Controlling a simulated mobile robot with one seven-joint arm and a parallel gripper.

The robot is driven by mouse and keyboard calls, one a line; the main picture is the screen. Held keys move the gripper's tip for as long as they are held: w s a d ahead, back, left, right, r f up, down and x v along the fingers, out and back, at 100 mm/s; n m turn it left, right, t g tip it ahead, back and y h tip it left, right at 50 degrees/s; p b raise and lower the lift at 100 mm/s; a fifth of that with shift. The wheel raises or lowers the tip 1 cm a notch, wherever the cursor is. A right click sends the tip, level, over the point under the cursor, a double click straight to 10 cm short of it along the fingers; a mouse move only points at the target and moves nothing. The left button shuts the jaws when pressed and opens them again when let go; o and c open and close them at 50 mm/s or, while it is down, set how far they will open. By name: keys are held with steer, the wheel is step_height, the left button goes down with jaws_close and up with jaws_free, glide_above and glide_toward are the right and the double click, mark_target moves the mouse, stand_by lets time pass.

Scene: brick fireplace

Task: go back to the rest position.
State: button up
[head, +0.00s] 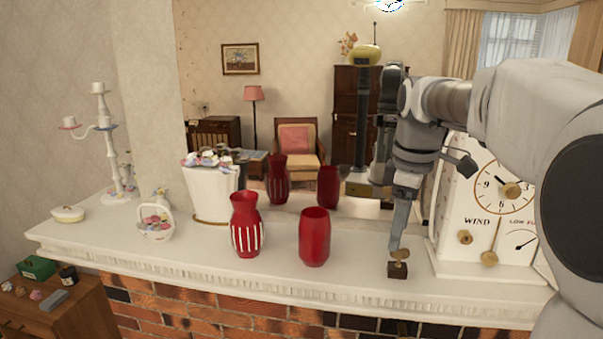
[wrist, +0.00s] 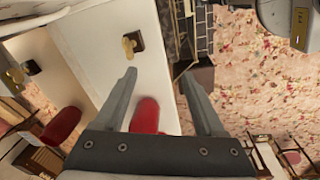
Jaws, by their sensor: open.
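My gripper (head: 397,245) hangs over the mantel with its fingers pointing down, above a small dark block with a gold top (head: 397,266). In the head view the fingertips look close to the block; I cannot tell whether they touch. In the wrist view my gripper (wrist: 158,73) is open with nothing held between its fingers. There the block (wrist: 133,42) lies beyond the fingertips, apart from them. A red vase (wrist: 145,116) shows between the fingers, farther off.
The white mantel (head: 200,263) bears a smooth red vase (head: 314,240), a ribbed red vase (head: 246,226), a white planter (head: 208,195), a flower basket (head: 155,225) and a candelabra (head: 112,150). A white clock (head: 452,215) stands close right of my gripper. A mirror reflects the room.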

steer(key=s+a+f+m+t+b, duration=0.2)
steer(key=s+f+m, duration=0.4)
steer(key=s, duration=0.5)
steer(key=s+a+f+m+t+b, duration=0.2)
steer(key=s+f+m, duration=0.4)
steer(key=s, duration=0.4)
steer(key=shift+s+f+b, duration=0.25)
steer(key=shift+s+b, duration=0.1)
steer(key=shift+b, duration=0.3)
